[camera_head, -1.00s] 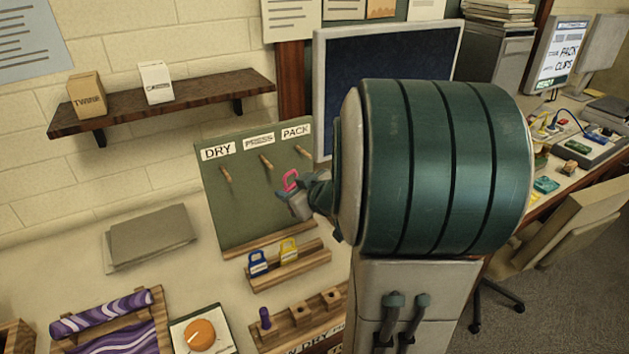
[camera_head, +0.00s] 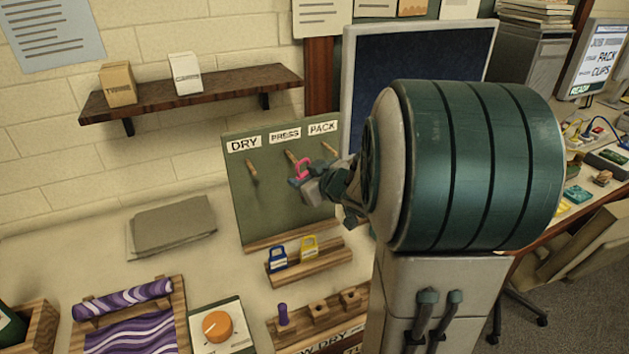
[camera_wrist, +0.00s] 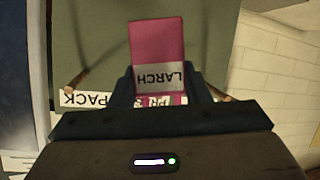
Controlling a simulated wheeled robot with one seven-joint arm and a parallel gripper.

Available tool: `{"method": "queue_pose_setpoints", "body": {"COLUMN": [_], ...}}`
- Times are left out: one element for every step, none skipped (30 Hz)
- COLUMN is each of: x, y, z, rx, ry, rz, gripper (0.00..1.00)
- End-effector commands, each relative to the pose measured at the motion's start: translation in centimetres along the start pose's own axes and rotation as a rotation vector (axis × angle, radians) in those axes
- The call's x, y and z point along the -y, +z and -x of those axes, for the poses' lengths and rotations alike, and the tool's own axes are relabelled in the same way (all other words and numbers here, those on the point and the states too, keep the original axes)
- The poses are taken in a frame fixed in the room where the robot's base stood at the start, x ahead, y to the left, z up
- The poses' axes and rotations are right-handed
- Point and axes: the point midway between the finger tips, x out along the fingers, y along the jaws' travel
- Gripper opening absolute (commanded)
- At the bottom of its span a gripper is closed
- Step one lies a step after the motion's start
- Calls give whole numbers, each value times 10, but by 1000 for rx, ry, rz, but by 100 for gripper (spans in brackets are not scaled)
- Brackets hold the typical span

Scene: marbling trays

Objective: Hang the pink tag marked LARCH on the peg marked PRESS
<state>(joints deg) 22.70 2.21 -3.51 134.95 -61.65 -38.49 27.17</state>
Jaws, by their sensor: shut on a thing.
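My gripper (camera_head: 308,182) is shut on the pink tag marked LARCH (camera_head: 302,168). In the wrist view the tag (camera_wrist: 157,42) points away from the fingers, its LARCH label upside down. The green board (camera_head: 275,205) has three pegs under the labels DRY, PRESS and PACK. The tag is in front of the board, just below the PRESS peg (camera_head: 291,157) in the head view. I cannot tell whether they touch. In the wrist view the tag and gripper hide the PRESS peg and partly cover its label. The PACK peg (camera_wrist: 80,80) shows to the left there.
The DRY peg (camera_head: 252,172) is bare. Below the board, a wooden rack (camera_head: 312,265) holds a blue tag (camera_head: 278,258) and a yellow tag (camera_head: 309,247). A dark monitor (camera_head: 365,90) stands right of the board. A shelf (camera_head: 195,90) is on the wall.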

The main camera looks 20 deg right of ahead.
Motion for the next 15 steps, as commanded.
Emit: {"method": "queue_pose_setpoints", "body": {"x": [0,-1,-2,-2,-3,-3,-4,-4,-5,-5,-5,-6,-6,-6,-7], "y": [0,0,-1,-2,-2,-2,-2,-3,-4,-4,-5,-5,-5,-5,-6], "z": [-4,-5,-7,-9,-11,-13,-15,-16,-19,-20,-22,-24,-26,-28,-31], "rx": [0,0,0,0,0,1,1,1,0,0,0,0,0,0,-1], "ry": [-1,-1,0,0,0,0,0,0,0,0,0,0,0,0,0], "rz": [0,0,0,0,1,0,0,1,1,1,1,1,1,0,0], "gripper": [21,21,21,21,21,21,21,21,21,21,21,21,21,21,21]}}
